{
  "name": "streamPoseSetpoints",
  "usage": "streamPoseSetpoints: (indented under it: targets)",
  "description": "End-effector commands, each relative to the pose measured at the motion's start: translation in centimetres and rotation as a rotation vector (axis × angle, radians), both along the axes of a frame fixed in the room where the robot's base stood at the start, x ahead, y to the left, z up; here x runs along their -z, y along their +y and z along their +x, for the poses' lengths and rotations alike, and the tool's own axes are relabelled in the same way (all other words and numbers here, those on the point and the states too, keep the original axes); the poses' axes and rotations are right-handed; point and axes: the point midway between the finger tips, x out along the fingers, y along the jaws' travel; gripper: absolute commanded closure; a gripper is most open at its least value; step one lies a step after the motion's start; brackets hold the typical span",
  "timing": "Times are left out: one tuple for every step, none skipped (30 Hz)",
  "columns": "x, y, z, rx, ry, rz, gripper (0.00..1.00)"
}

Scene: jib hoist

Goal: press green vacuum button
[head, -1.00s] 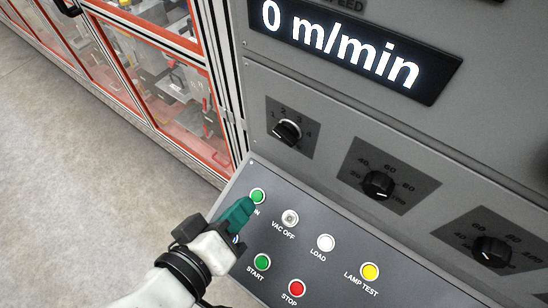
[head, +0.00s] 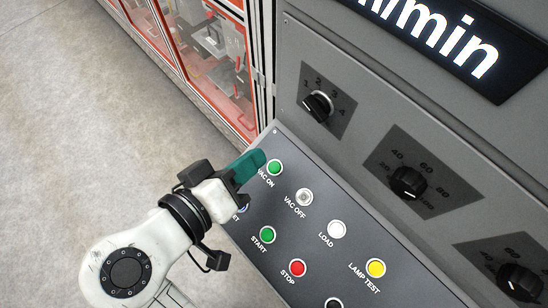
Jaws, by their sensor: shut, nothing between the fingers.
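The green vacuum button (head: 275,168), labelled VAC ON, sits at the upper left of the sloped grey button panel (head: 320,222). My gripper (head: 258,157) has teal fingers that are shut and empty. Its fingertips are just left of the VAC ON button in the picture, and the button's face shows uncovered. I cannot tell how far the fingertips stand off the panel. A part of the panel left of START is hidden behind my gripper.
Close by are VAC OFF (head: 304,197), white LOAD (head: 336,229), yellow LAMP TEST (head: 375,268), green START (head: 267,234) and red STOP (head: 297,268). Rotary knobs (head: 408,182) and a lit display (head: 440,35) rise behind. Floor (head: 70,120) is open at left.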

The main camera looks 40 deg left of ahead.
Motion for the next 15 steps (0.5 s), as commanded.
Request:
streamPoseSetpoints:
  targets:
    - [1.3, 0.0, 0.3, 0.001, 0.001, 0.0, 1.0]
    - [1.6, -0.1, 0.4, 0.001, 0.001, 0.0, 1.0]
    - [2.2, -0.1, 0.6, 0.001, 0.001, 0.0, 1.0]
    - [2.5, -0.1, 0.7, -0.001, 0.001, 0.0, 1.0]
    - [2.9, -0.1, 0.9, -0.001, 0.001, 0.0, 1.0]
    - [3.4, -0.1, 1.1, 0.0, 0.001, 0.0, 1.0]
    - [3.8, -0.1, 1.3, 0.0, 0.001, 0.0, 1.0]
    - [4.2, -0.1, 1.4, 0.0, 0.001, 0.0, 1.0]
    - [4.5, -0.1, 1.7, 0.0, 0.002, -0.001, 1.0]
    - [4.8, -0.2, 1.8, 0.001, 0.001, -0.002, 1.0]
    - [5.0, -0.2, 2.0, 0.0, 0.001, -0.001, 1.0]
    - [5.4, -0.2, 2.1, 0.001, 0.0, -0.001, 1.0]
    - [5.6, -0.2, 2.2, 0.001, 0.0, -0.001, 1.0]
    - [5.7, -0.2, 2.3, 0.001, 0.0, -0.001, 1.0]
    - [5.9, -0.2, 2.4, 0.0, 0.001, -0.001, 1.0]
